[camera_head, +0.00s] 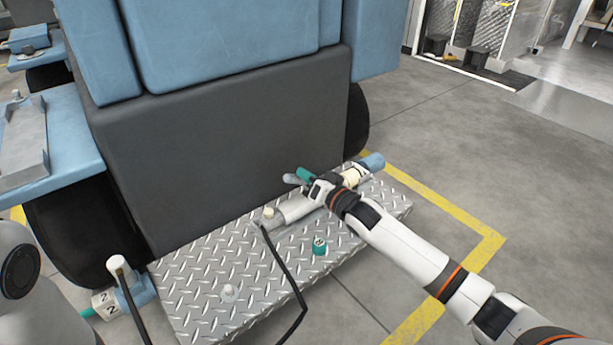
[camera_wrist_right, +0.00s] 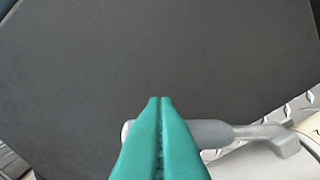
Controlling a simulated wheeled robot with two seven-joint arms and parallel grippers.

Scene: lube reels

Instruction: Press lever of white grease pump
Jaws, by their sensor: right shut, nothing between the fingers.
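A grease pump (camera_head: 352,177) with a pale cream labelled band and a blue end lies along the far edge of the metal plate. Its grey lever (camera_wrist_right: 205,133) has a rounded handle and joins a metal bracket at the right in the wrist view. The lever handle also shows in the head view (camera_head: 291,179). My right gripper (camera_head: 304,174) has teal fingers and is shut and empty. In the wrist view its fingertips (camera_wrist_right: 160,99) overlap the handle's end, hiding part of it; I cannot tell whether they touch.
A dark machine panel (camera_head: 230,140) rises behind. Another labelled pump (camera_head: 104,300) lies at lower left. Floor at right is clear.

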